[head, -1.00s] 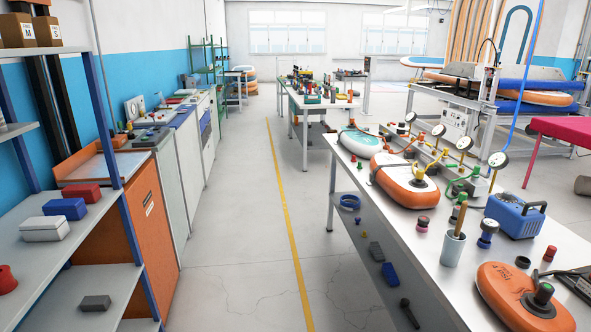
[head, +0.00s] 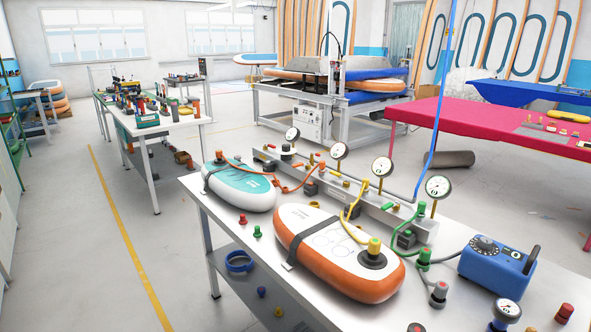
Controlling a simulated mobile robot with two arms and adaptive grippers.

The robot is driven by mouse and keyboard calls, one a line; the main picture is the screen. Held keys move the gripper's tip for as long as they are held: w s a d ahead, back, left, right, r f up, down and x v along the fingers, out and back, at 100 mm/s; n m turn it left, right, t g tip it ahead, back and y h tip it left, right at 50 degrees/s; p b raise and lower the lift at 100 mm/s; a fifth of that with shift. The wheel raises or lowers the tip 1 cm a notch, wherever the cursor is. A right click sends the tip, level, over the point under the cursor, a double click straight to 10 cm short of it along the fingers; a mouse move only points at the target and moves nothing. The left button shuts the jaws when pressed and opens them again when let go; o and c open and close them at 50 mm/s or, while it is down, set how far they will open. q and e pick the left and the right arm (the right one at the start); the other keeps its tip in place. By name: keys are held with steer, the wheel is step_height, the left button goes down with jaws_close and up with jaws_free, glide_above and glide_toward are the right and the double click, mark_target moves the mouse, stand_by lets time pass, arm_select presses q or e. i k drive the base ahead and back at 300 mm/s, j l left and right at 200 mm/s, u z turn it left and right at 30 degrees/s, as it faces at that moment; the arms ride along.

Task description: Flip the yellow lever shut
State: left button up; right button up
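A long metal manifold rail (head: 340,195) with several gauges runs along the back of the near workbench (head: 240,225). A yellow hose (head: 343,222) runs from the rail to a yellow fitting (head: 374,246) on the black valve of an orange-and-white board (head: 325,243). A small yellow part (head: 346,183) shows on the rail near the middle gauges. It may be the yellow lever, but it is too small to tell its shape or whether it is open or shut. Neither of my grippers is in view.
A teal-and-white board (head: 240,188) lies at the bench's far left. A blue pump (head: 497,266) stands at the right, near green and grey fittings. A magenta table (head: 470,122) stands behind. Open floor (head: 100,270) with a yellow line lies left of the bench.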

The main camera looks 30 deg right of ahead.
mark_target(340, 176)
steer(key=i+z, duration=0.3)
steer(key=i, duration=0.2)
steer(key=i+j+z, duration=0.25)
steer(key=i, duration=0.25)
steer(key=l, duration=0.1)
